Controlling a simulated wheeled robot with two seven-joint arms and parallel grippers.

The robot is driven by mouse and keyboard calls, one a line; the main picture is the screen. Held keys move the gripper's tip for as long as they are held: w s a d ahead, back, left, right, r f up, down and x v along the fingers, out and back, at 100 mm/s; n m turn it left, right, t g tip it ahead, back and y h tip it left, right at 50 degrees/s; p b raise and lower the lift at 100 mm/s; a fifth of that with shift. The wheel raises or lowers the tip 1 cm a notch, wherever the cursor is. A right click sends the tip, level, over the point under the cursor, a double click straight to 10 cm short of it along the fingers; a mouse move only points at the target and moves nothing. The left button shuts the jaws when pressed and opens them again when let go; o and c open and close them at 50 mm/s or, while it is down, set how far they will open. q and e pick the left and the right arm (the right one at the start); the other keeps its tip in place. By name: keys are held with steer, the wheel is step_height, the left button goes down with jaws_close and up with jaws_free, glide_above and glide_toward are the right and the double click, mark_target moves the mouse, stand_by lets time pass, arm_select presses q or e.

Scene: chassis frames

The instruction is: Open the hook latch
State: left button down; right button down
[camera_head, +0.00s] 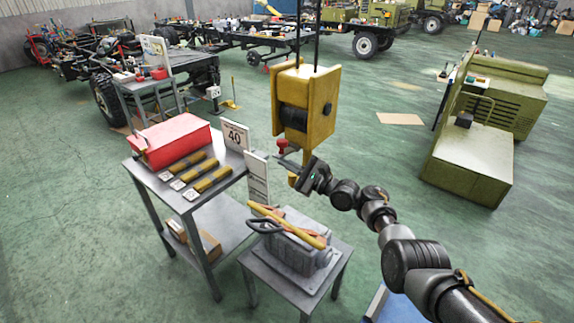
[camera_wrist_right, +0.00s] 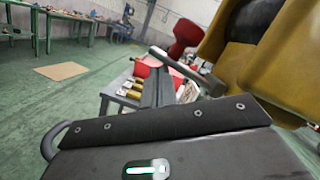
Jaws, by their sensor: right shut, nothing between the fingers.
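A yellow hoist block (camera_head: 306,101) with a dark drum in its middle hangs from two dark cables. My right gripper (camera_head: 290,164) is shut and empty, close below the red knob. In the right wrist view the hoist block (camera_wrist_right: 250,65) fills the upper right, with the red knob (camera_wrist_right: 186,38) beyond the fingers (camera_wrist_right: 160,85). I cannot tell whether the gripper touches the latch. My left gripper is not in view.
A lower stand carries a grey cast housing (camera_head: 294,247) with yellow slings, below the hook. A green machine (camera_head: 472,155) stands right; open floor lies between.

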steer(key=shift+r, duration=0.1)
stand_by(0.5)
steer(key=s+a+p+v, duration=0.1)
steer(key=p+v, duration=0.3)
steer(key=v, duration=0.5)
steer(key=shift+s+d+f, duration=0.35)
steer(key=shift+d+f, duration=0.05)
